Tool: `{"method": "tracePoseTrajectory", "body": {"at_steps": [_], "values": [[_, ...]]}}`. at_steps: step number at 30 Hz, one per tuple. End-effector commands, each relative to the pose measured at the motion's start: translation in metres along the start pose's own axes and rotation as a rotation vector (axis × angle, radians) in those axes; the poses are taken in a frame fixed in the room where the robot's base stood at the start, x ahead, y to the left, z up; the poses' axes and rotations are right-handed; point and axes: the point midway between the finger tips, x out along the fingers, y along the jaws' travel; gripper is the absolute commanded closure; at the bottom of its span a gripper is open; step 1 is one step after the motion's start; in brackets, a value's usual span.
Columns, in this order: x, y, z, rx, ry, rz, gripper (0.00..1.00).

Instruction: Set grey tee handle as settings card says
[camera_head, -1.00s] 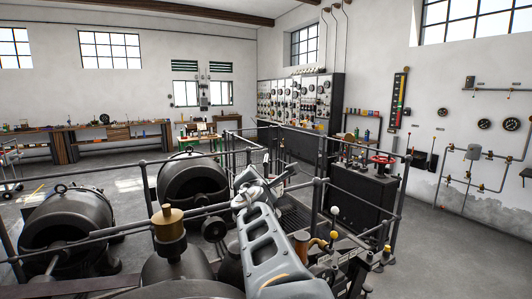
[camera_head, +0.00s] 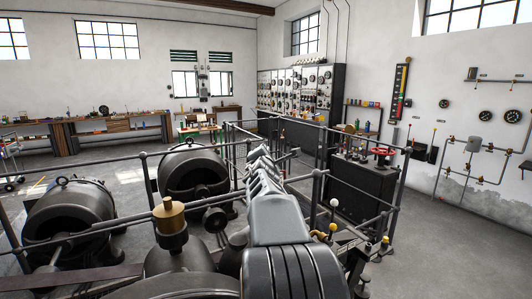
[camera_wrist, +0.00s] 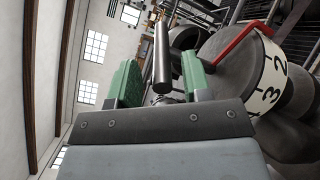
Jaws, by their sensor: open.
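In the wrist view my gripper (camera_wrist: 160,78) has its two green-padded fingers apart. A dark grey round bar (camera_wrist: 162,50), apparently the tee handle, shows in the gap between the fingers. I cannot tell whether it touches either pad. Beside it on the right is a rounded dark housing with a pale number scale (camera_wrist: 268,75), where 2 and 3 can be read. A red pointer (camera_wrist: 245,38) reaches to the scale's edge. In the head view my own arm hides the gripper and the handle. I cannot make out a settings card in either view.
Dark railings (camera_head: 320,175) surround the machines. Two round black machines (camera_head: 70,215) (camera_head: 193,175) and a brass-topped oiler (camera_head: 169,215) stand left of my arm. Levers with a white knob (camera_head: 335,202) and a yellow knob (camera_head: 332,227) stand to its right. Open floor (camera_head: 450,250) lies at far right.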

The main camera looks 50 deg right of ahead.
Motion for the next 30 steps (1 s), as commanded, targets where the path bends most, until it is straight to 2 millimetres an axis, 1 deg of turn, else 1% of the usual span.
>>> {"method": "tracePoseTrajectory", "body": {"at_steps": [3,6,15,27,29,30], "values": [[0.0080,0.0001,0.0002,0.001,0.000,-0.001,0.56],[0.0108,0.0000,0.0001,0.000,0.000,0.000,0.56],[0.0115,-0.0002,0.0000,0.000,0.000,0.000,0.57],[0.0113,0.0003,0.0002,0.000,-0.001,0.001,0.95],[0.0112,0.0007,0.0004,0.000,-0.001,0.002,1.00],[0.0112,0.0008,0.0005,0.000,-0.001,0.002,1.00]]}}
